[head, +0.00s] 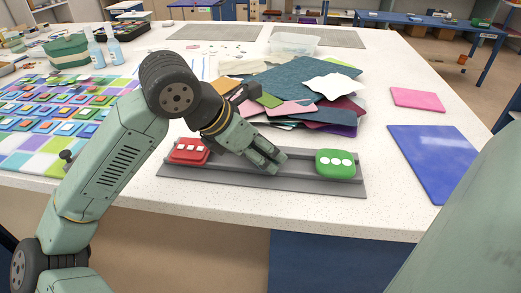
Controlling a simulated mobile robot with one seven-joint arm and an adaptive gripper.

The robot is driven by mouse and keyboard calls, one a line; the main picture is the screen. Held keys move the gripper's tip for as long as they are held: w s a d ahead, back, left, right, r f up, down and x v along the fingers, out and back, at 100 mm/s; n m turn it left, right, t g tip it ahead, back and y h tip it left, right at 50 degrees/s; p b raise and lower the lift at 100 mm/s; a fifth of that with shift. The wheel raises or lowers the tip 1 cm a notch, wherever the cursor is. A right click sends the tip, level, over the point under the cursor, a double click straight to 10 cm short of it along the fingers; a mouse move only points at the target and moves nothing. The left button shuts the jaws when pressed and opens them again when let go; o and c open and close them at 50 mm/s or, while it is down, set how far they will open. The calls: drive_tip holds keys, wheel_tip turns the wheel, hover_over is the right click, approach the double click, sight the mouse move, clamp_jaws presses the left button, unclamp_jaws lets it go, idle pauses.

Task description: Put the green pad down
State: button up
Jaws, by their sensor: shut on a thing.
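A green pad (335,163) with three white dots sits at the right end of a long grey tray (297,183) near the table's front edge. A red pad (187,151) with white squares sits at the tray's left end. My gripper (276,166) is over the middle of the tray, between the two pads, tilted down to the right. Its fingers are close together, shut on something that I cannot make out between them. A clear gap shows between the fingertips and the green pad. Whether the fingertips touch the tray is hard to tell.
A pile of coloured sheets (302,82) lies behind the tray. A blue sheet (423,160) and a pink sheet (417,99) lie to the right. A mosaic board (50,115) covers the left. A clear tub (293,45) stands at the back.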

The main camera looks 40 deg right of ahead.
drive_tip(key=shift+f, duration=0.4)
drive_tip(key=o, duration=1)
drive_tip(key=shift+r, duration=0.15)
